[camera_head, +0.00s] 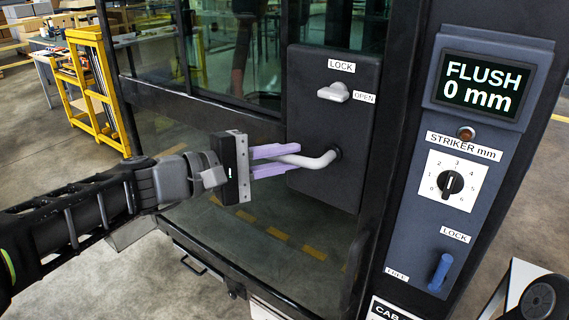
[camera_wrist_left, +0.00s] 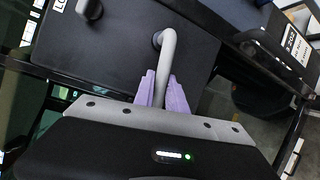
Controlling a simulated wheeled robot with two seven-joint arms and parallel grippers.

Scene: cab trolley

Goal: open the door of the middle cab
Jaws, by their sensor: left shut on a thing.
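The cab door (camera_head: 150,105) has dark glass panes and a black lock plate (camera_head: 350,120). A grey bent door handle (camera_head: 322,160) comes out of the plate and points left. My left gripper (camera_head: 277,160) is shut on the handle, with its purple fingers on either side of the bar. The handle also shows in the left wrist view (camera_wrist_left: 168,62), between the fingers. Above it is a light grey lock knob (camera_head: 334,92) between the LOCK and OPEN labels. The door looks closed against the post. My right gripper is not in view.
The post at the right carries a display (camera_head: 479,84) reading FLUSH 0 mm, a striker dial (camera_head: 451,183) and a blue lever (camera_head: 440,271) near the LOCK label. A yellow rack (camera_head: 92,90) stands at the back left. The floor left of the cab is clear.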

